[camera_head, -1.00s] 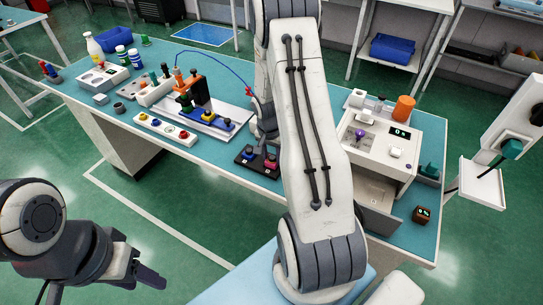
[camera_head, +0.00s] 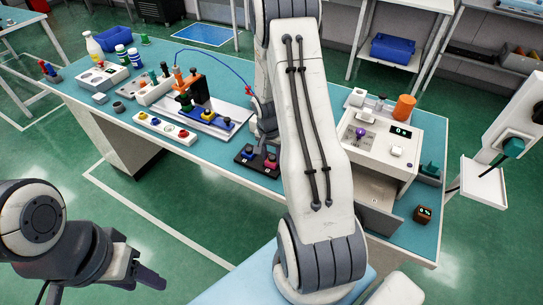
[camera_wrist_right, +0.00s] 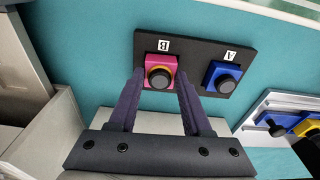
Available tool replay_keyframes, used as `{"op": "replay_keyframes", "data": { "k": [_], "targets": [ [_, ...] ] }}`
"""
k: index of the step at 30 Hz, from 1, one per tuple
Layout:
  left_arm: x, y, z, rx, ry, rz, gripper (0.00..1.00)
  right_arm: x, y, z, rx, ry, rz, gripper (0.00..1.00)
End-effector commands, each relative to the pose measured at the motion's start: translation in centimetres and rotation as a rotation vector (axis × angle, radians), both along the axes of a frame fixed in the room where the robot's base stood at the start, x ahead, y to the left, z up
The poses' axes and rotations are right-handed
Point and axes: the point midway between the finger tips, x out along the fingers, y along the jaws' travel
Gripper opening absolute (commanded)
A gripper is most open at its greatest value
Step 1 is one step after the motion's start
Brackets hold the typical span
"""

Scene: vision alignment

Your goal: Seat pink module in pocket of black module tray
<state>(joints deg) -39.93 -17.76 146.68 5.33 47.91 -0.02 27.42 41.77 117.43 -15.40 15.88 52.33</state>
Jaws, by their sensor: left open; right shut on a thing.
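The black module tray (camera_head: 243,161) lies near the front edge of the teal bench; it also shows in the right wrist view (camera_wrist_right: 196,46). The pink module (camera_wrist_right: 150,62), with a round black top, is at the place marked B; in the head view the pink module (camera_head: 271,164) is partly covered. My right gripper (camera_wrist_right: 160,76) is shut on it, one finger at each side. I cannot tell how deep the module sits. A blue module (camera_wrist_right: 223,77) sits at place A. My left gripper (camera_head: 148,276) is open and empty, away from the bench at lower left.
A rail fixture (camera_head: 213,124) with blue, green and yellow parts stands behind the tray. A button strip (camera_head: 167,130) lies left of it. A white machine (camera_head: 382,140) stands to the right. My right arm hides the bench middle.

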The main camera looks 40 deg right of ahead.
Motion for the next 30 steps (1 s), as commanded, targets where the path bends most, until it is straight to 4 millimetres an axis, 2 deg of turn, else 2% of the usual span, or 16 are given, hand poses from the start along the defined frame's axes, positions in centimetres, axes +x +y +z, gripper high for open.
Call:
{"op": "replay_keyframes", "data": {
  "k": [27, 28, 30],
  "targets": [
    [0.00, 0.00, -0.82, 0.000, 0.000, 0.000, 0.50, 0.00, -0.01, -0.64, 0.000, 0.000, 0.000, 0.00],
    [0.00, 0.00, -0.78, 0.000, 0.000, 0.000, 0.50, 0.00, 0.00, -0.59, 0.000, 0.000, 0.000, 0.56],
    [0.00, 0.00, -0.75, 0.000, 0.000, 0.000, 0.50, 0.00, 0.00, -0.58, 0.000, 0.000, 0.000, 0.83]
  ]
}}
